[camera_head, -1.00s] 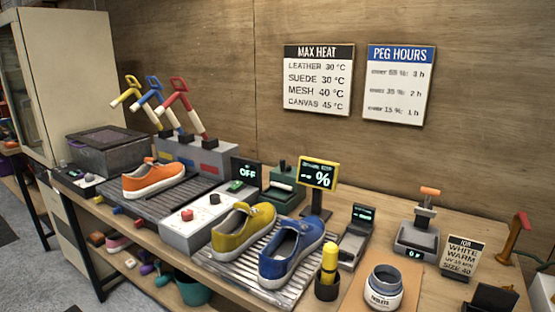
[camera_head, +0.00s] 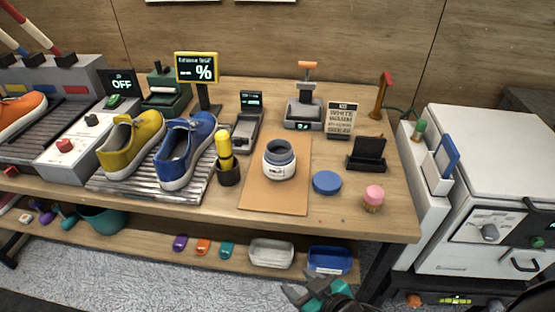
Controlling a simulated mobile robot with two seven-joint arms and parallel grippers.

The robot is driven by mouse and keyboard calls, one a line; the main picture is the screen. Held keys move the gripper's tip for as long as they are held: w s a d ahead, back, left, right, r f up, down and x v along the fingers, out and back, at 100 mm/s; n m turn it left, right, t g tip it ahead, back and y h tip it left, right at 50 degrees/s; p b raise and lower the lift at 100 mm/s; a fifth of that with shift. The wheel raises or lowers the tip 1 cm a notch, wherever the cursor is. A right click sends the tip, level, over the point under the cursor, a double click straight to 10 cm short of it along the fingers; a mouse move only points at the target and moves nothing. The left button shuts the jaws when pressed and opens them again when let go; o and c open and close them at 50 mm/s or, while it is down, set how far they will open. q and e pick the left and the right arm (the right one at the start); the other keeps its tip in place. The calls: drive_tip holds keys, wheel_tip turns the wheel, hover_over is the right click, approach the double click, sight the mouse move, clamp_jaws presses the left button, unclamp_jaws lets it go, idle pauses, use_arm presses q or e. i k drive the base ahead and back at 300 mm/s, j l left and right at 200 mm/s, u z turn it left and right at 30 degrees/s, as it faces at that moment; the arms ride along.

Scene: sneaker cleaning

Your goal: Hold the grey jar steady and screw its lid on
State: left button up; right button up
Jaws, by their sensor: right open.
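The grey jar (camera_head: 279,168) stands upright and open on a tan board (camera_head: 262,197), with a white label band around its body. A flat round blue lid (camera_head: 327,183) lies on the table just right of the board, apart from the jar. My right gripper (camera_head: 297,286) is at the bottom edge, open and empty, in front of the table and well short of the jar and lid. Its wrist is partly cut off by the frame. My left gripper is not in view.
A yellow bottle in a dark cup (camera_head: 228,172) stands left of the board. A pink-topped pot (camera_head: 373,197) and a black stand (camera_head: 367,154) are to the right. Yellow and blue shoes sit on a rack further left. A lower shelf holds trays (camera_head: 271,252).

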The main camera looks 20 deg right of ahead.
sight(279, 158)
drive_tip(key=l+z, duration=0.3)
drive_tip(key=z, duration=0.25)
drive_tip(key=j+z, duration=0.15)
drive_tip(key=j, duration=0.25)
drive_tip(key=k+j+z, duration=0.15)
drive_tip(key=j, duration=0.25)
drive_tip(key=i, duration=0.05)
